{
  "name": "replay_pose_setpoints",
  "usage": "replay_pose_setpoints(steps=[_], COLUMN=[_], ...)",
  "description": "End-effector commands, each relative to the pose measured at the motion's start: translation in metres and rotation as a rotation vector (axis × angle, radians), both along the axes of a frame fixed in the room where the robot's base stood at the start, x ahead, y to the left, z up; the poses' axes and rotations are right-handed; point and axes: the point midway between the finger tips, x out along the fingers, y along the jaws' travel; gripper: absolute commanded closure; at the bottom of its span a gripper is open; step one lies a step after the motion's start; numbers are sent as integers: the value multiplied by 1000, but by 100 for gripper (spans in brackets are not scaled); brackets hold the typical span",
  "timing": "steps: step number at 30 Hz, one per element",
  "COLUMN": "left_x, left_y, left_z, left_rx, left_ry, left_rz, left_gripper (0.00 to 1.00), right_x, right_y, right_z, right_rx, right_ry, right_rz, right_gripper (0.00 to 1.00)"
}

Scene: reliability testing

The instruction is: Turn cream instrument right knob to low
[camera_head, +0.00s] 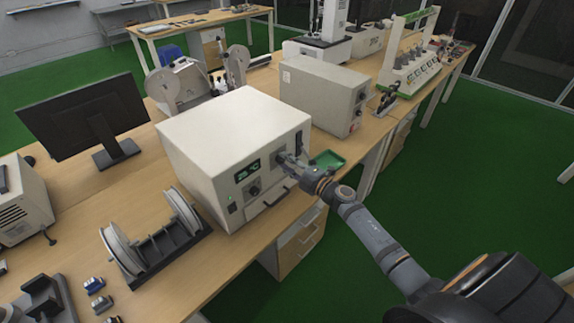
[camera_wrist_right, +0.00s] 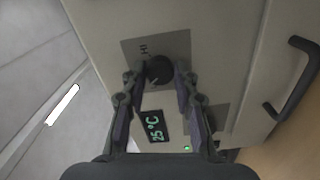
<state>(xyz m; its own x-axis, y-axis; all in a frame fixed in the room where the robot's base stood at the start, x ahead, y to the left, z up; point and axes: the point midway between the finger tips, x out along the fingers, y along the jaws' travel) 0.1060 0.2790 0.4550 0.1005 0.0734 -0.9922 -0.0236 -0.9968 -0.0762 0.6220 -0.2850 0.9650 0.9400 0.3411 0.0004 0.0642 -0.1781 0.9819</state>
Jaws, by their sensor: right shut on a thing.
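The cream instrument (camera_head: 225,140) stands on the wooden bench; its front has a green-lit display, knobs and a handle. My right gripper (camera_head: 287,160) reaches its front panel from the right. In the right wrist view, the dark round right knob (camera_wrist_right: 158,70) sits between the fingertips of my right gripper (camera_wrist_right: 157,78), which is shut on it. A "HI" mark shows on the grey plate beside the knob; the knob's pointer is hard to make out. The display (camera_wrist_right: 151,126) reads 25 °C. In the head view the gripper hides the right knob. My left gripper is not in view.
A second beige instrument (camera_head: 322,95) stands behind. A small green tray (camera_head: 327,160) lies right of the gripper. A black monitor (camera_head: 85,120) and a spool rack (camera_head: 155,240) stand to the left. The instrument's handle (camera_wrist_right: 303,75) juts out near the wrist.

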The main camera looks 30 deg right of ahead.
Motion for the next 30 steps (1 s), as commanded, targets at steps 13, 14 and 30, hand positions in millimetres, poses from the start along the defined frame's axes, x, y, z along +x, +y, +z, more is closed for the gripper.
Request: replay_pose_setpoints(steps=[13, 14, 30], left_x=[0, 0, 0], left_y=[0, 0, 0], left_z=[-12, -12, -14], left_rx=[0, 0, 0], left_ry=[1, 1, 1], left_rz=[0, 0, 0], left_gripper=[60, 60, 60], right_x=[-1, -1, -1], right_y=[0, 0, 0], right_z=[-2, -2, -2], right_rx=[-291, -303, -381], right_ry=[-103, -107, -134], right_rz=[1, 1, 1], right_gripper=[100, 100, 100])
